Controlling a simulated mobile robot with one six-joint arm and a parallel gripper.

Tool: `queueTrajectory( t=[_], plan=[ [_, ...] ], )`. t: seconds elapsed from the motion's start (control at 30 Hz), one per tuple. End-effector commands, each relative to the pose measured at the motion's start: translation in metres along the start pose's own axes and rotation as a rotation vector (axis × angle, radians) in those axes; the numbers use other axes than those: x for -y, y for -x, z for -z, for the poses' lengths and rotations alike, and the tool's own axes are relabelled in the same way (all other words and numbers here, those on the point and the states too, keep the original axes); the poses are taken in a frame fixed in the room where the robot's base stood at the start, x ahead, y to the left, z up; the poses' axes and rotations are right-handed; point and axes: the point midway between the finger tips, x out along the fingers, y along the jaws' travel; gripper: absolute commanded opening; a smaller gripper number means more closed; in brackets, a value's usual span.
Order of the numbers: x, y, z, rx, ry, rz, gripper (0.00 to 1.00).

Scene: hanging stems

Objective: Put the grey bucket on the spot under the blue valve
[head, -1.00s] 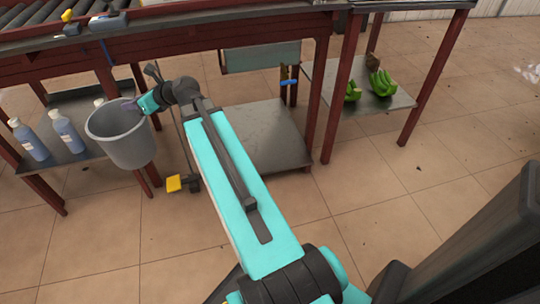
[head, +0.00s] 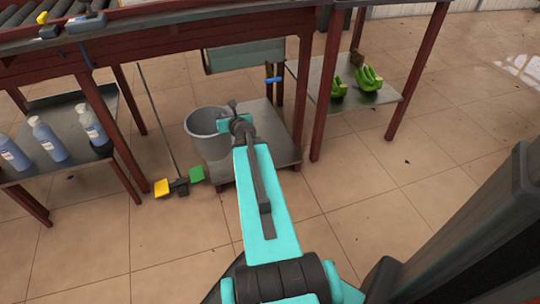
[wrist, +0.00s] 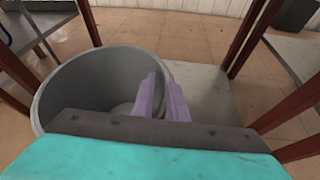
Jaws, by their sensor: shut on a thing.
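The grey bucket (head: 204,134) hangs upright from my gripper (wrist: 162,98), which is shut on its right rim. In the wrist view the bucket (wrist: 75,82) fills the left side, empty, with its rim between the two purple fingers. The blue valve (head: 274,80) sits on a post under the sink (head: 245,57), to the right of and above the bucket. Below the valve is a low grey platform (head: 266,122). The bucket overlaps the platform's left part in the head view. I cannot tell whether its base touches it. No marked spot shows.
Blue bottles (head: 47,139) stand on the left shelf (head: 70,172). Green bananas (head: 368,78) lie on the right shelf (head: 395,95). Red table legs (head: 325,95) flank the platform. The front floor is clear.

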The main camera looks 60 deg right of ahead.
Motion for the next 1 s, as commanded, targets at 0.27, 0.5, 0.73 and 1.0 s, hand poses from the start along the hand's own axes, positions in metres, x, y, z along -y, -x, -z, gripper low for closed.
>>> queueTrajectory(
  t=[0.27,0.5,0.73,1.0],
  plan=[
    [0.084,0.011,0.061,0.012,-0.072,0.149,0.0],
    [0.12,0.019,0.091,0.019,-0.102,0.214,0.0],
    [0.144,0.027,0.112,0.023,-0.123,0.257,0.0],
    [0.17,0.036,0.134,0.028,-0.145,0.302,0.0]
  ],
)
